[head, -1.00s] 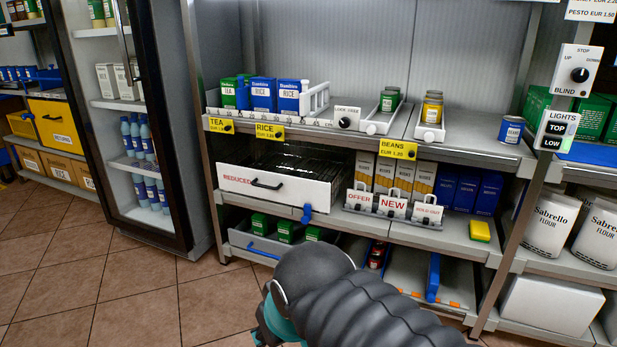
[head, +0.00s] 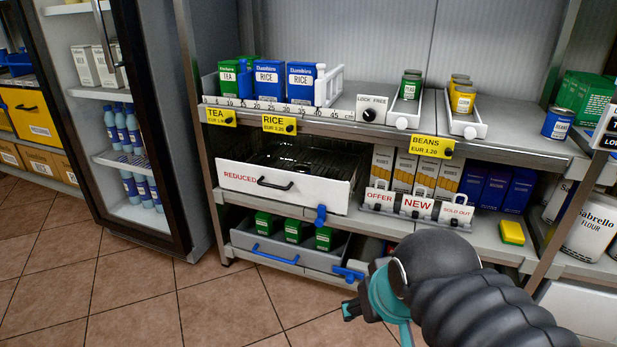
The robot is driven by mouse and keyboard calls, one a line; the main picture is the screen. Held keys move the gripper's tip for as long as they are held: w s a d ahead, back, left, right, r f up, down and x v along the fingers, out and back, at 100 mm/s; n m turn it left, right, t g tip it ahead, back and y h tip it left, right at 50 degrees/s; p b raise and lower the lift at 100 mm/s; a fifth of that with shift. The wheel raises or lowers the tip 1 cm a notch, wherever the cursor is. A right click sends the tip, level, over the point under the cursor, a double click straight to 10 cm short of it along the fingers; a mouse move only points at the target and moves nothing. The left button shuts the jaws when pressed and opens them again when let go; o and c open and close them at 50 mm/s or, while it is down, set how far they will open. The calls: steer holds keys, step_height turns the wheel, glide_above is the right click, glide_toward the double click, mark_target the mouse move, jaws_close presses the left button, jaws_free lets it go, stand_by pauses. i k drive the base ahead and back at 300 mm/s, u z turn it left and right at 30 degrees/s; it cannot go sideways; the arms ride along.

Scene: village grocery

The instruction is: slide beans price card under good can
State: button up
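The yellow beans price card (head: 426,146) reads "BEANS EUR 1.20" and sits on the front edge of the upper shelf, with a dark knob at its right end. A blue can (head: 558,124) stands upright on that shelf, to the right of the card. Green cans (head: 410,86) and yellow cans (head: 463,98) stand in two narrow white trays above the card. I cannot tell which can is the good one. My gripper (head: 352,309) is low in front of the shelves, well below the card and apart from it. My arm hides most of it, and its fingers are unclear.
Tea and rice boxes (head: 270,86) stand behind a ruler rail at the left, next to a "LOCK FREE" knob box (head: 370,108). A "REDUCED" drawer (head: 285,187) juts out below. Offer signs (head: 417,207) line the middle shelf. Shelf between yellow and blue cans is clear.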

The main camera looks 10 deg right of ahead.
mark_target(438, 148)
steer(key=z, duration=1.55)
steer(key=k, duration=0.4)
steer(key=z, duration=0.5)
